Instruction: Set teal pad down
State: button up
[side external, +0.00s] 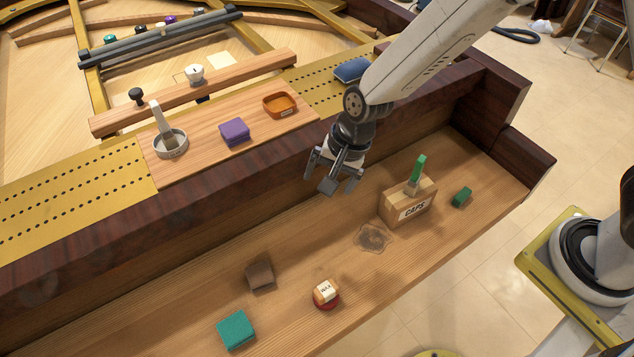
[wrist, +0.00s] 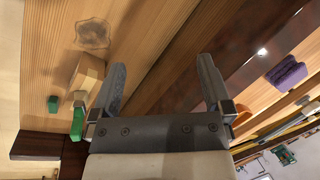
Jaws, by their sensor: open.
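The teal pad (side external: 236,330) lies flat on the wooden key bed near the bottom left of the side external view. It does not show in the wrist view. My gripper (side external: 333,186) is open and empty above the back edge of the key bed, in front of the dark red-brown rail. It is well to the upper right of the teal pad and apart from it. In the wrist view the two fingers of my gripper (wrist: 163,72) stand wide apart with nothing between them.
A CAPS box (side external: 407,204) with a green-tipped item stands right of my gripper, near a small green block (side external: 461,196). A brown block (side external: 260,275) and a labelled jar (side external: 326,293) are near the pad. A purple pad (side external: 234,132) and orange tray (side external: 280,104) sit on the board behind.

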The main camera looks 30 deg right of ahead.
jog(key=s+d+r+n+h, duration=0.1)
jog(key=s+d+r+n, duration=0.1)
jog(key=d, duration=0.5)
jog(key=s+d+r+n, duration=0.2)
jog(key=s+d+n, duration=0.2)
jog(key=d, duration=0.2)
jog(key=s+d+r+n+h, duration=0.1)
jog(key=s+d+r+n, duration=0.1)
jog(key=d, duration=0.5)
jog(key=shift+s+d+r+n+t+h, duration=0.2)
jog(key=shift+s+d+n+t+h, duration=0.15)
jog(key=shift+s+n, duration=0.35)
